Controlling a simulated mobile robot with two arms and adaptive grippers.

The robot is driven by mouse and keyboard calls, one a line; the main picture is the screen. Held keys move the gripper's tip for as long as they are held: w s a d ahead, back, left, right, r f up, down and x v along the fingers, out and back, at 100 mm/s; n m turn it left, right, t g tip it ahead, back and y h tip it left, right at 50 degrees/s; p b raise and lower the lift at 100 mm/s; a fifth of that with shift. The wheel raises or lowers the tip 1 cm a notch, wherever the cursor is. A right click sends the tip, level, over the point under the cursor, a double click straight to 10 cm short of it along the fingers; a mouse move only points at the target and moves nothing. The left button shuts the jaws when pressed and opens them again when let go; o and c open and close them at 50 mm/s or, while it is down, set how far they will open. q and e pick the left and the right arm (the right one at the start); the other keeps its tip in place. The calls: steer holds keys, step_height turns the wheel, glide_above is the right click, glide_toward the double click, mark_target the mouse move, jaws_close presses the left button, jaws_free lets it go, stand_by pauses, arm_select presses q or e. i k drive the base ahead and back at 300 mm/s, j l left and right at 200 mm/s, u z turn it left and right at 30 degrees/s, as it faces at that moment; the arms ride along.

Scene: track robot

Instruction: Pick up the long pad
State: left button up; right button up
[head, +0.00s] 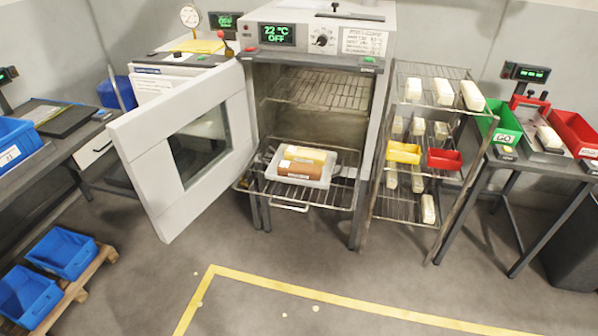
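I cannot tell for sure which thing is the long pad. A light tray (270,166) stands on the pulled-out lower wire rack (318,193) of the open oven. In it lie a long brown block (299,169) with a pale label and a cream-yellow block (306,154) behind it. Several cream blocks lie on the wire shelf rack to the right, among them one at the top right (472,95) and one at the top middle (444,92). Another cream block (549,137) lies on a device on the right table. Neither gripper is in view.
The oven door (143,140) stands open to the left. A yellow bin (403,152) and a red bin (444,160) sit on the shelf rack. Green (505,121) and red (573,128) bins stand on the right table. Blue bins (62,252) sit low left.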

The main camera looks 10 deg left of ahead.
mark_target(285, 169)
steer(key=i+j, duration=0.15)
steer(key=i, duration=0.35)
steer(key=i+j, duration=0.15)
steer(key=i, duration=0.35)
